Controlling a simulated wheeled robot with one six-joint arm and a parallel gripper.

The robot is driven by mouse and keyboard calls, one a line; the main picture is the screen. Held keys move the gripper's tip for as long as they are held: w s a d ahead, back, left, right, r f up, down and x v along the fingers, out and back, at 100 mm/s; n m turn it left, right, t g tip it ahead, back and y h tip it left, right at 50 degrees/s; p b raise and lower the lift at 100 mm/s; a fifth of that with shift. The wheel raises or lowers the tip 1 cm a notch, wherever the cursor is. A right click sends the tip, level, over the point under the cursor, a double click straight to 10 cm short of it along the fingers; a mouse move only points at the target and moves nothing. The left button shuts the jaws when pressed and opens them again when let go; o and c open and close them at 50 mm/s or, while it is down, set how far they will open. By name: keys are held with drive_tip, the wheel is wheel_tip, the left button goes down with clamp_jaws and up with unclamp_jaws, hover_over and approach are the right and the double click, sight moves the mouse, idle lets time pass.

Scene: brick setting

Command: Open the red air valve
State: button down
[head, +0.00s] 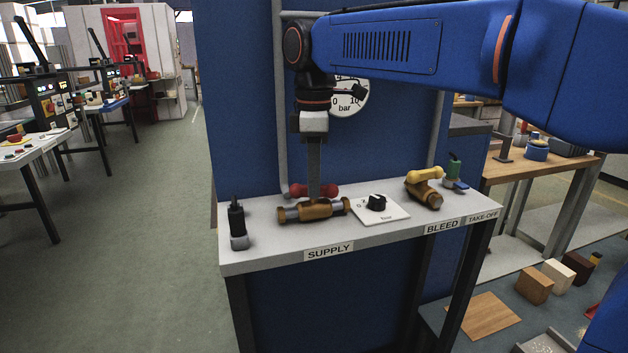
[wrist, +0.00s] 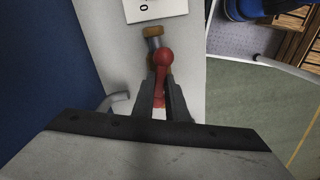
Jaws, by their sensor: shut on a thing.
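The red valve handle (head: 328,190) shows on both sides of my gripper (head: 314,188) in the head view, just behind the brass SUPPLY valve body (head: 313,211). In the wrist view the red handle (wrist: 164,62) lies between the two dark fingers of my gripper (wrist: 161,88), which are shut on it from both sides. Its rounded end sticks out past the fingertips. The handle runs roughly along the line of the valve body (wrist: 152,31). My fingers hide the handle's middle in the head view.
On the narrow grey bench (head: 275,245) stand a black dial on a white plate (head: 386,214), a yellow-handled BLEED valve (head: 425,176), a green-topped take-off fitting (head: 454,168) and a dark upright tool (head: 237,223). A blue panel with a bar gauge (head: 351,98) rises behind.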

drive_tip(key=shift+n, duration=1.6)
drive_tip(key=c, duration=1.8)
unclamp_jaws()
drive_tip(key=shift+o, duration=0.2)
drive_tip(key=shift+r, duration=0.1)
wheel_tip(320, 180, up, 17)
drive_tip(key=shift+r, duration=0.1)
